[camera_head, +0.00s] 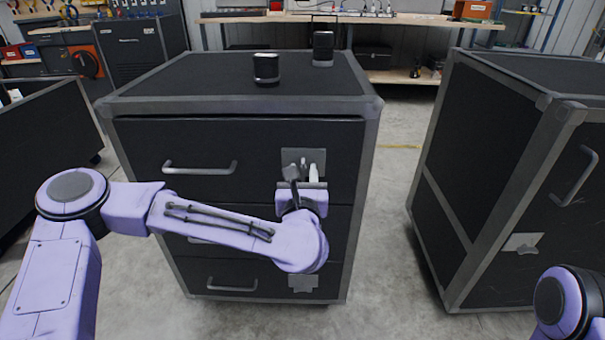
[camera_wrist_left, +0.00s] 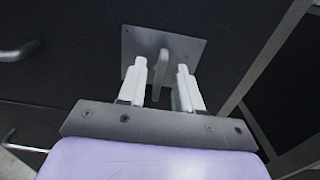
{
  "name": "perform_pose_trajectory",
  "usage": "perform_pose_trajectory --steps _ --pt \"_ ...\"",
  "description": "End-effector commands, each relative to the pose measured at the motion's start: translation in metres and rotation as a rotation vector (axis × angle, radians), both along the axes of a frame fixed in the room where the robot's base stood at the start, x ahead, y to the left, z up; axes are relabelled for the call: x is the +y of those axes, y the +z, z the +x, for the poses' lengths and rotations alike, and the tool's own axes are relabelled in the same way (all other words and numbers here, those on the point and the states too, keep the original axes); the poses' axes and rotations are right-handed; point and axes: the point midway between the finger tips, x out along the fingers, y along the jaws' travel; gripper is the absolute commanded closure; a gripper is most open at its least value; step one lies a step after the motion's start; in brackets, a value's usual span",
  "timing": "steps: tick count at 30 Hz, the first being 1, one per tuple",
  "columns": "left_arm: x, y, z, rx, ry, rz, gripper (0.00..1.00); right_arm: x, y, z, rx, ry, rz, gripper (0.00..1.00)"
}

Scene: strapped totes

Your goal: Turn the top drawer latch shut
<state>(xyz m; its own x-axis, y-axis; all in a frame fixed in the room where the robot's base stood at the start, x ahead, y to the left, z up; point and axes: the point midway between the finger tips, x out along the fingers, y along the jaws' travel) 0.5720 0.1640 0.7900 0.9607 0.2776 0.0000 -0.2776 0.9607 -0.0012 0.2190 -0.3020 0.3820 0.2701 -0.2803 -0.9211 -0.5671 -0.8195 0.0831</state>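The top drawer latch is a grey plate (camera_head: 316,156) with a small turning lever, at the right of the top drawer (camera_head: 245,140) of the black cabinet. In the left wrist view the lever (camera_wrist_left: 160,64) stands out from its plate (camera_wrist_left: 192,47). My left gripper (camera_head: 303,172) is at the latch. In the left wrist view its two white fingers (camera_wrist_left: 159,76) stand apart, one on each side of the lever, with visible gaps. The fingers and wrist partly hide the latch in the head view. My right gripper is out of view.
Two dark cylindrical objects stand on the cabinet top (camera_head: 200,80): one nearer (camera_head: 266,68), one farther back (camera_head: 323,48). Another black cabinet (camera_head: 500,160) stands to the right, across bare floor (camera_head: 392,200). The top drawer's handle (camera_head: 200,168) is left of my gripper.

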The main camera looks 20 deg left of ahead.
Motion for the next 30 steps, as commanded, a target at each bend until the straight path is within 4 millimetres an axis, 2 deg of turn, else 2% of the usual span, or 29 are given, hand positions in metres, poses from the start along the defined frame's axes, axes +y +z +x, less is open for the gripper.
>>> perform_pose_trajectory --steps 8,9,12,23,30 --pt "0.0011 -0.0004 0.0039 0.000 -0.001 0.001 0.66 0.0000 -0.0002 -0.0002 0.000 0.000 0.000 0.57" --pt "0.0010 -0.0004 0.0039 0.000 -0.001 0.001 0.72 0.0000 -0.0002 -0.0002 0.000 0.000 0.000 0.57" --pt "0.0010 -0.0004 0.0037 0.000 -0.001 0.001 1.00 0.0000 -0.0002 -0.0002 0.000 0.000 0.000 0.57" --pt "0.0005 0.0006 0.0035 0.008 -0.002 0.030 1.00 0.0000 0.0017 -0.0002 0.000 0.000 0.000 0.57" --pt "-0.0002 0.0019 0.0038 0.044 -0.001 0.155 1.00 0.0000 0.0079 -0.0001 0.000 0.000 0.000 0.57"
